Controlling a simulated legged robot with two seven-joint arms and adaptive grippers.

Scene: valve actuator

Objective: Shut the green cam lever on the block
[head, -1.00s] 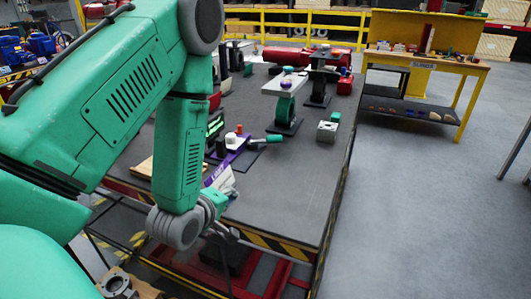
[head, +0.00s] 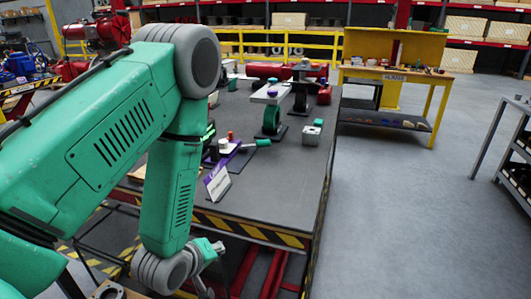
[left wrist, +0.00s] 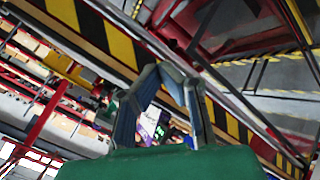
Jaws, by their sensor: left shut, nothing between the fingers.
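A green-handled lever (head: 257,143) lies low beside a purple-based fixture (head: 223,150) on the dark table. A small pale grey block (head: 312,135) stands to its right, with a small green piece (head: 319,122) at its far side. I cannot tell for sure which of these green parts is the cam lever, or how far it is turned. My left gripper (head: 219,248) is below and in front of the table's near edge, well apart from them. In the left wrist view its two fingers (left wrist: 170,72) meet at the tips, empty. My right gripper is not in view.
The table (head: 290,180) has a striped front edge, with bare surface at its near right. A yellow workbench (head: 400,75) and a grey shelf (head: 515,150) stand beyond open floor.

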